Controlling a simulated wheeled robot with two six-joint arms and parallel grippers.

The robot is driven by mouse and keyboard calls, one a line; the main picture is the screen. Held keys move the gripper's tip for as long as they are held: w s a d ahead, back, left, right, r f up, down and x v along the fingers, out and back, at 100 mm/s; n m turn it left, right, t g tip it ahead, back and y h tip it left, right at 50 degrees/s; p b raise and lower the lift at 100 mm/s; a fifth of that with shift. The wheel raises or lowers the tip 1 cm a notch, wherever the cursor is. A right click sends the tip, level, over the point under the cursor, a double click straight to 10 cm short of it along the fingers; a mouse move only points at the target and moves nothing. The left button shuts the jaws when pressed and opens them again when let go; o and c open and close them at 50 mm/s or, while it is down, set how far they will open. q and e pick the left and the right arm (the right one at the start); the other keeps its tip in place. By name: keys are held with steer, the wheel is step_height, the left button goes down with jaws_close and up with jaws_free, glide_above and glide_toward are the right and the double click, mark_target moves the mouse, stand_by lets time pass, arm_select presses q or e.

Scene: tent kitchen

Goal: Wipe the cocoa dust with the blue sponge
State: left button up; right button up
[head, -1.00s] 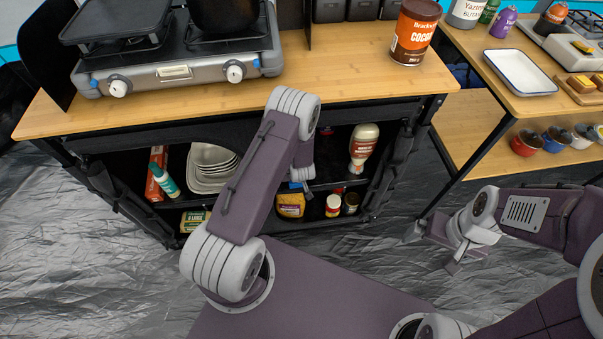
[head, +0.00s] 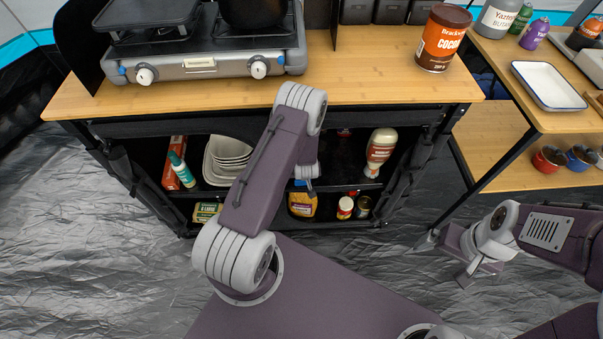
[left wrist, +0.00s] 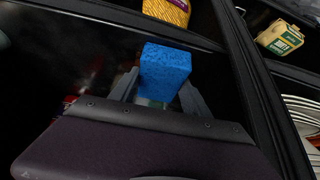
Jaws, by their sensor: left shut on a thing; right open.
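The blue sponge (left wrist: 165,72) is between the fingers of my left gripper (left wrist: 160,92) in the left wrist view, and the gripper is shut on it. In the head view my left arm reaches toward the shelves below the counter; its gripper (head: 304,183) is mostly hidden by the arm, with a bit of blue showing. My right gripper (head: 468,274) is open and empty, low over the floor at the right. I cannot make out any cocoa dust on the counter (head: 360,75). A brown cocoa tin (head: 442,40) stands upright at the counter's right end.
A gas stove (head: 205,66) with a black pot covers the counter's left part. Shelves below hold white dishes (head: 228,160), a sauce bottle (head: 380,150) and jars. A side table at the right bears a white tray (head: 548,86). The counter between stove and tin is clear.

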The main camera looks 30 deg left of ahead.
arm_select(q)
steer(key=shift+w+d, duration=0.45)
steer(key=shift+d, duration=0.25)
steer(key=shift+w+d, duration=0.45)
steer(key=shift+d, duration=0.25)
steer(key=shift+w+d+p, duration=0.3)
steer(key=shift+w+d, duration=0.2)
steer(key=shift+d, duration=0.3)
steer(key=shift+w+d+p, duration=0.35)
steer(key=shift+w+d, duration=0.15)
steer(key=shift+d, duration=0.35)
steer(key=shift+w+d+p, duration=0.3)
steer(key=shift+w+d, duration=0.2)
steer(key=shift+d, duration=0.3)
steer(key=shift+w+d+f, duration=0.1)
steer(key=shift+w+d, duration=0.15)
steer(key=shift+d, duration=0.25)
steer(key=shift+p, duration=0.35)
steer(key=shift+s+a, duration=0.45)
steer(key=shift+a, duration=0.3)
steer(key=shift+s+a, duration=0.45)
steer(key=shift+a, duration=0.3)
